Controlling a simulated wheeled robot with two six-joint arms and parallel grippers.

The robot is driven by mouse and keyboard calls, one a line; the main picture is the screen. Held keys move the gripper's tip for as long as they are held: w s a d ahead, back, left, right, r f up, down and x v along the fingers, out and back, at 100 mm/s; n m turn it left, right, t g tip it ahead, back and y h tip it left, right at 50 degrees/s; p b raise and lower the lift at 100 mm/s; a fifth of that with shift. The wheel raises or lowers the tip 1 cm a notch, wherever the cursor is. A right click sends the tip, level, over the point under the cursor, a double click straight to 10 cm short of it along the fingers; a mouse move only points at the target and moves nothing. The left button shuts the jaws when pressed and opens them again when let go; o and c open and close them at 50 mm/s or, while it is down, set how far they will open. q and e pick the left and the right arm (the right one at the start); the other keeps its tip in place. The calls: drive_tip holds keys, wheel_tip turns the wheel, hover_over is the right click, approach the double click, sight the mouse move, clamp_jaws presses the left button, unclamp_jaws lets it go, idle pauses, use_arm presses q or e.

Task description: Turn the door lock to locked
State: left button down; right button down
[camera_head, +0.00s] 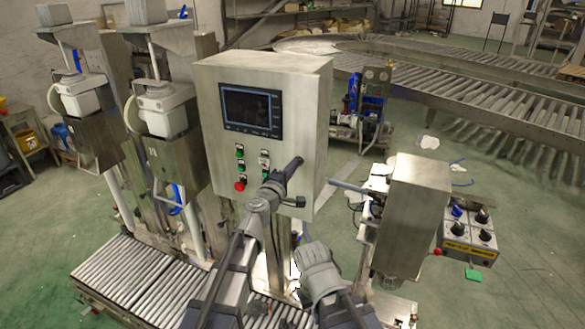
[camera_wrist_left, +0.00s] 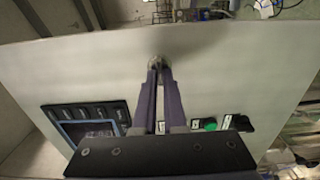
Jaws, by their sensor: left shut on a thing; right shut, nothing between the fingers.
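The steel control cabinet (camera_head: 309,115) stands in the middle of the head view, its front facing me. My left gripper (camera_head: 296,163) reaches its front near the right edge. In the left wrist view the two fingers of my left gripper (camera_wrist_left: 157,75) close on a small round metal lock (camera_wrist_left: 155,60) on the panel. The fingers hide most of the lock, so its turn angle cannot be told. A dark handle-like part (camera_head: 295,202) sits low at the panel's right edge. My right gripper (camera_head: 305,262) is lower, in front of and below the cabinet, shut and empty.
A screen (camera_head: 251,110) and several buttons, including a red one (camera_head: 240,186), are on the panel left of my left gripper. A steel box (camera_head: 418,215) stands to the right. A roller conveyor (camera_head: 130,275) runs below at left.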

use_arm(q)
drive_tip(key=c, duration=1)
unclamp_jaws()
drive_tip(key=shift+s, duration=0.1)
drive_tip(key=v, duration=0.7)
drive_tip(key=shift+s+a, duration=0.15)
drive_tip(key=shift+s, duration=0.2)
